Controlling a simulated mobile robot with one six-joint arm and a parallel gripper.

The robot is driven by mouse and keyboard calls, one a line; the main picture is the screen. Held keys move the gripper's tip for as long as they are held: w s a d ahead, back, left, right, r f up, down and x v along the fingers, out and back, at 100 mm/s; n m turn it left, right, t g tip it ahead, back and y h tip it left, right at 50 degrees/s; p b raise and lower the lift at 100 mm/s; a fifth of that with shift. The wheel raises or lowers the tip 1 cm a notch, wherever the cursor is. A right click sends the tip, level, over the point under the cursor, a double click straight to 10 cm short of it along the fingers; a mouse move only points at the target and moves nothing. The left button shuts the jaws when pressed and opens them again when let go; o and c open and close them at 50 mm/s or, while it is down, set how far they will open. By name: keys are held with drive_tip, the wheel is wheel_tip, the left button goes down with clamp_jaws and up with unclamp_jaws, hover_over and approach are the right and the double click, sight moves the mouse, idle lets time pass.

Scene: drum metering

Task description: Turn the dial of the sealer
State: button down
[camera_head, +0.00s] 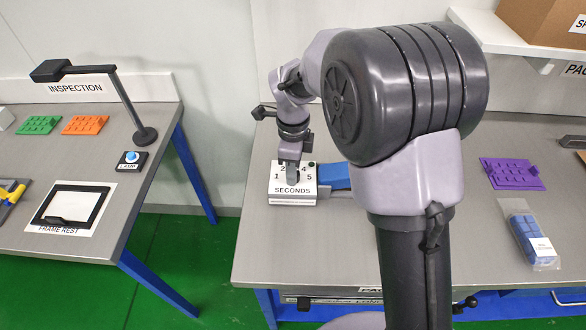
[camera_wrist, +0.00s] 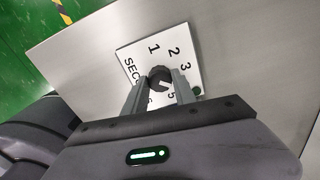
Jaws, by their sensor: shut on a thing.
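The sealer's dial plate (camera_head: 282,190) is white, lettered SECONDS with numbers around the dial, and lies on the right bench. In the wrist view the plate (camera_wrist: 130,50) shows 1, 2, 3 and 5, with other marks partly covered. The dark round dial (camera_wrist: 159,73) has a pale pointer mark on its lower side, toward the 5 side. My gripper (camera_wrist: 160,82) is shut on the dial, one finger on each side. In the head view my gripper (camera_head: 291,172) comes down over the plate and hides the dial. A blue part (camera_head: 335,177) lies right beside the plate.
A purple tray (camera_head: 512,173) and a bag of blue pieces (camera_head: 527,234) lie on the right bench (camera_head: 480,260). The left bench holds a frame (camera_head: 72,205), a lamp stand (camera_head: 140,115) and green and orange trays. A floor gap separates the benches.

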drive_tip(key=c, duration=1)
unclamp_jaws()
wheel_tip(320, 180, up, 18)
drive_tip(key=p, duration=0.6)
drive_tip(key=shift+f+p, duration=0.25)
drive_tip(key=shift+p, duration=0.1)
